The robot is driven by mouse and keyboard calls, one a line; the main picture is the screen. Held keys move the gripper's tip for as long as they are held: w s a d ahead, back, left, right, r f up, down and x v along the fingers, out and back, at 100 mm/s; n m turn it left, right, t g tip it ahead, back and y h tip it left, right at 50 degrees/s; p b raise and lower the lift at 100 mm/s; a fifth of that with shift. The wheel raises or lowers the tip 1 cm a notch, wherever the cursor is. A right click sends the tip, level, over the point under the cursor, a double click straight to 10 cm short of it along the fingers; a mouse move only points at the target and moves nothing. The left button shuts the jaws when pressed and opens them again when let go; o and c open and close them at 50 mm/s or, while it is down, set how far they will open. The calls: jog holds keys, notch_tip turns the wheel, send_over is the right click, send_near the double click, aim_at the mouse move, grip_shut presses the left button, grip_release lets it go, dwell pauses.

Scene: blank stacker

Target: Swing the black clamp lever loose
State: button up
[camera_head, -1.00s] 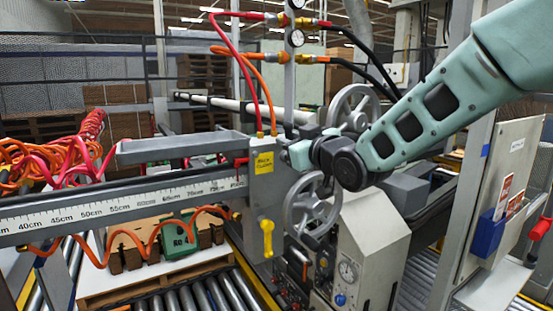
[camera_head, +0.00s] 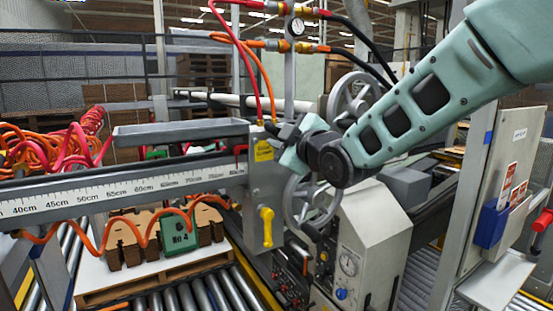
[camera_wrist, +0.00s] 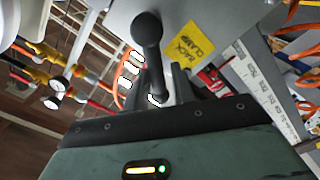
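The black clamp lever (camera_wrist: 147,30) shows in the wrist view as a dark stem with a round knob, beside a yellow "BACK CLAMP" label (camera_wrist: 194,43). My gripper (camera_wrist: 160,82) has its dark fingers apart, one on each side of the lever's stem. I cannot tell whether either finger touches it. In the head view my gripper (camera_head: 285,142) is at the right side of the grey clamp housing (camera_head: 262,195), next to the yellow label (camera_head: 264,150). The lever is mostly hidden there by my gripper.
A yellow handle (camera_head: 266,226) hangs on the housing's lower front. A ruled beam (camera_head: 125,187) runs left from it. A handwheel (camera_head: 308,203) stands close below my gripper, with another (camera_head: 355,97) behind. Red and orange hoses (camera_head: 262,75) hang above.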

jog(key=shift+s+a+f+n+b, duration=0.15)
jog(key=shift+f+n+b, duration=0.3)
jog(key=shift+n+b, duration=0.5)
jog(key=shift+a+f+n+b, duration=0.1)
jog(key=shift+f+n+b, duration=0.3)
jog(key=shift+n+b, duration=0.55)
jog(key=shift+s+a+f+n+b, duration=0.15)
jog(key=shift+f+n+b, duration=0.3)
jog(key=shift+n+b, duration=0.5)
jog(key=shift+r, duration=0.1)
jog(key=b+v, duration=0.4)
jog(key=v, duration=0.5)
jog(key=shift+b, duration=0.35)
jog(key=s+d+f+m+g+h, duration=0.2)
jog(key=s+f+m+g, duration=0.3)
jog(key=f, duration=0.4)
jog(key=s+d+f+m+g+h, duration=0.1)
jog(key=s+f+m+g+h, duration=0.15)
jog(key=s+f, duration=0.55)
jog(key=s+d+f+m+g+h, duration=0.2)
jog(key=s+d+f+m+g, duration=0.1)
jog(key=s, duration=0.5)
jog(key=s+d+f+m+g+h, duration=0.3)
jog(key=s+d+f+m+g, duration=0.1)
jog(key=s+d+f, duration=0.3)
notch_tip(320, 180, down, 3)
jog(key=s+m, duration=0.1)
jog(key=s, duration=0.1)
jog(key=shift+s+f, duration=0.2)
jog(key=shift+s, duration=0.05)
